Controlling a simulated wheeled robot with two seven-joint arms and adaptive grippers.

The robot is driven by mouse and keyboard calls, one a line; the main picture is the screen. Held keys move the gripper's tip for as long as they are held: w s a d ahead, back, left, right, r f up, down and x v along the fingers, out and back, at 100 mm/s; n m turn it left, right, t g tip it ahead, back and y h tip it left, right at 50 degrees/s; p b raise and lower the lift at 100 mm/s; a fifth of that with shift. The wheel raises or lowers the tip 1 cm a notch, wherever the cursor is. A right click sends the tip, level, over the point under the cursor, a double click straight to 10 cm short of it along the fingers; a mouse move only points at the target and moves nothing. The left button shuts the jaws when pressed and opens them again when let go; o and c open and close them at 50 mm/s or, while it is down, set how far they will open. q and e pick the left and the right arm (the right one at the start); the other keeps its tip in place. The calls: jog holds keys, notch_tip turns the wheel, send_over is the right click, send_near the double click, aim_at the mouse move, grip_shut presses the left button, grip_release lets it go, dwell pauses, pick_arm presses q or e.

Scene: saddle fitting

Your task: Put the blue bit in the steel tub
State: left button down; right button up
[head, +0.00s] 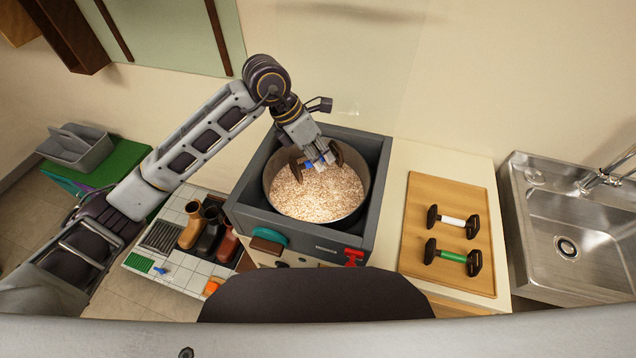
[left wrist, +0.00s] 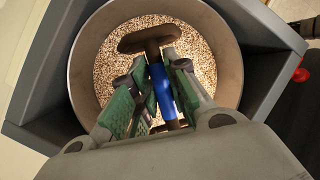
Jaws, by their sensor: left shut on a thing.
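The steel tub (head: 276,172) sits in a dark grey square housing and holds pale grain-like filling. Its rim also shows in the left wrist view (left wrist: 84,58). My left gripper (head: 317,165) is over the tub, pointing down. It is shut on the blue bit (left wrist: 161,92), which has a blue middle bar and dark brown end pieces. In the head view the blue bit (head: 331,158) shows partly behind the fingers, inside the outline of the tub's opening. I cannot tell whether it touches the filling. My right gripper is not in view.
A wooden board (head: 460,199) to the right holds a white bit (head: 453,220) and a green bit (head: 452,257). A steel sink (head: 571,220) is further right. Several boots (head: 209,238) stand on a tiled surface left of the housing (head: 250,192). A grey caddy (head: 76,146) is far left.

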pick_arm(q)
notch_tip(320, 180, down, 4)
jog(key=shift+f, duration=0.1)
jog(key=shift+f+p, duration=0.3)
jog(key=shift+f, duration=0.35)
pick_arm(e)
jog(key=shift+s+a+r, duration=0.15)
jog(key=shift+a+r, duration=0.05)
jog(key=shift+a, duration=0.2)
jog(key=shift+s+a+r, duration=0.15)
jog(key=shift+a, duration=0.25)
